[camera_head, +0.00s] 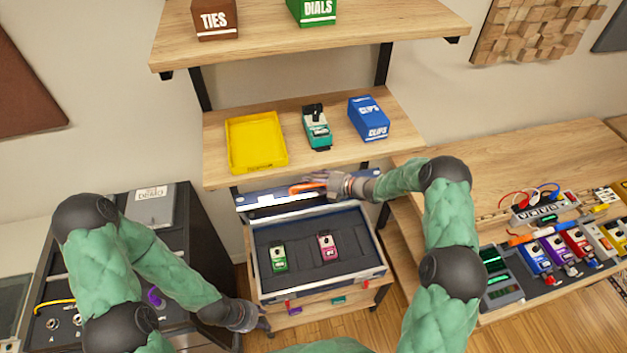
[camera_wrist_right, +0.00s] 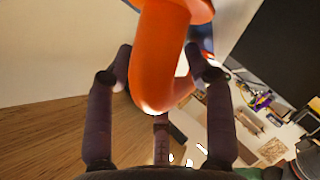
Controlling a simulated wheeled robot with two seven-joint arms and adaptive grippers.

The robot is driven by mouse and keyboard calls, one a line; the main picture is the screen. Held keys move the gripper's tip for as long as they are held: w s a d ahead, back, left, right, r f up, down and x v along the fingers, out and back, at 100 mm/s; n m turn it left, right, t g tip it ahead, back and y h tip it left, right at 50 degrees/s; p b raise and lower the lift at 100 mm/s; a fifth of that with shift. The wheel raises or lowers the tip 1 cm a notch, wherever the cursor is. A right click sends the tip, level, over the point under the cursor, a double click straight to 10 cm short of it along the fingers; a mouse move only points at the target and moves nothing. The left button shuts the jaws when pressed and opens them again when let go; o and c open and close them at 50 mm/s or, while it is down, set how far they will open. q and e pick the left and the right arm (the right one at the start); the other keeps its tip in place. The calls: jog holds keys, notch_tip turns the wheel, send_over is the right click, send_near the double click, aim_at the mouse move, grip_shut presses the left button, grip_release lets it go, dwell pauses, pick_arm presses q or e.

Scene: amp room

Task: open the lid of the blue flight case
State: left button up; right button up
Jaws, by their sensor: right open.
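The blue flight case (camera_head: 379,262) sits on a low wooden shelf unit, its grey foam inside exposed. Its lid (camera_head: 262,210) stands raised along the rear edge, below the middle shelf. An orange handle (camera_head: 301,188) is at the lid's upper edge and fills the middle of the right wrist view (camera_wrist_right: 160,55). My right gripper (camera_head: 312,184) is open, with its fingers on both sides of the handle; contact cannot be told. My left gripper (camera_head: 263,323) is low, near the case's front left corner, apart from the lid; its finger opening is unclear.
Green (camera_head: 278,257) and pink (camera_head: 327,246) pedals lie in the foam. The middle shelf (camera_head: 220,177) is close above the lid and holds a yellow tray (camera_head: 232,144), a teal pedal (camera_head: 317,130) and a blue CLIPS box (camera_head: 369,120). A pedal-covered bench (camera_head: 455,185) stands right.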

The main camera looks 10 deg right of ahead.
jog(key=shift+d, duration=0.1)
jog(key=v, duration=1.2)
